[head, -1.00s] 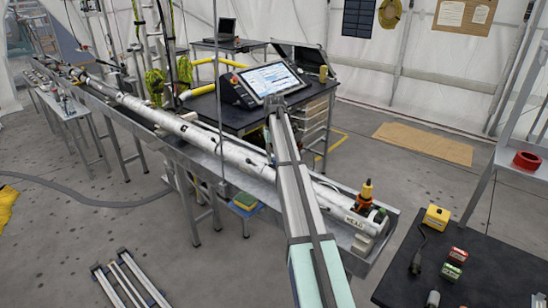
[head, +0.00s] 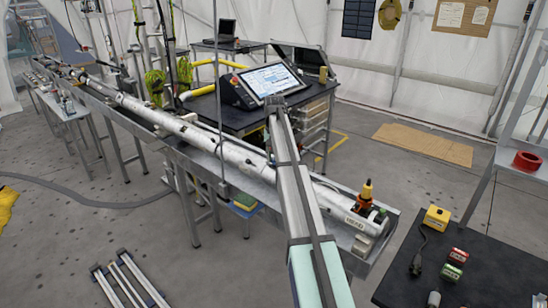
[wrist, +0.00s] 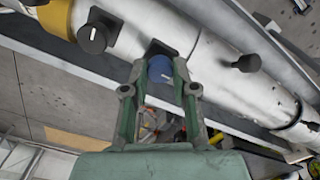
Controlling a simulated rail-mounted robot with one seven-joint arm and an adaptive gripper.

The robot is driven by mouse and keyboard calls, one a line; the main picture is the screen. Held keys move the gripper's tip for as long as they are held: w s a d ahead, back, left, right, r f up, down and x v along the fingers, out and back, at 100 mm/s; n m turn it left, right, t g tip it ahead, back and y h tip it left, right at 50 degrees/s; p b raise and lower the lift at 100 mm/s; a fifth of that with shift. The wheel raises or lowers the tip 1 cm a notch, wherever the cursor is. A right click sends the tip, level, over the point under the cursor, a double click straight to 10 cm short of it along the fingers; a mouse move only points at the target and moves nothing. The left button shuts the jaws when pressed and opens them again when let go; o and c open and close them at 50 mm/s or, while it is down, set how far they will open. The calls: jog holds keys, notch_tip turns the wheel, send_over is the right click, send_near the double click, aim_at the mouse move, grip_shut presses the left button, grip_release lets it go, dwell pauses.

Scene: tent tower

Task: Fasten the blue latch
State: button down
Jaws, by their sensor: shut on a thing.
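The blue latch (wrist: 160,70) is a round blue knob on the side of a long white tube (wrist: 210,45), seen in the wrist view. My gripper (wrist: 161,66) is shut on it, with one green finger on each side. The fingers partly cover the latch, and its exact turn is hard to read. In the head view my arm crosses in front of the tube, which also shows there (head: 200,141), and my fingertips and the latch cannot be made out.
A dark knob (wrist: 94,38) with a white mark sits by a yellow band (wrist: 60,17), left of the latch. Another dark knob (wrist: 247,63) sits to its right. The tube lies in a long metal trough (head: 232,181). A black table (head: 460,262) holds small items at lower right.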

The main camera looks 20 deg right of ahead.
jog(key=shift+f, duration=0.1)
jog(key=c, duration=0.9)
grip_release()
notch_tip(320, 180, up, 12)
jog(key=shift+r, duration=0.1)
